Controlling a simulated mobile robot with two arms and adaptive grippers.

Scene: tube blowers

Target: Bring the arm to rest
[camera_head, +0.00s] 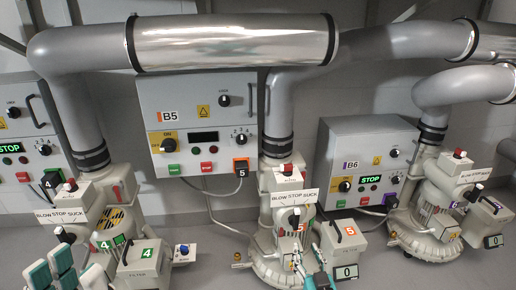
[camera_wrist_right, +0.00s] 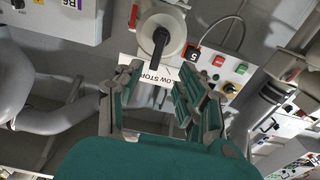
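My left gripper (camera_head: 66,266) is at the bottom left of the head view, in front of the blower with the green 4 labels (camera_head: 140,252). Its teal-padded fingers stand apart with nothing between them; its lower part is cut off. My right gripper (camera_head: 312,268) is low in front of the blower with the orange 5 label (camera_head: 348,232), partly seen. In the right wrist view my right gripper (camera_wrist_right: 162,82) is open and empty. Beyond its fingertips are a black lever knob (camera_wrist_right: 160,42) and the blow-stop-suck plate (camera_wrist_right: 150,72); contact cannot be told.
Control box B5 (camera_head: 174,98) hangs on the wall behind, with box B6 (camera_head: 347,140) to its right. The blower on the right (camera_head: 430,225) stands apart from both grippers. Large grey ducts (camera_head: 380,44) run along the top. A box with a 0 display (camera_head: 346,272) is beside my right gripper.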

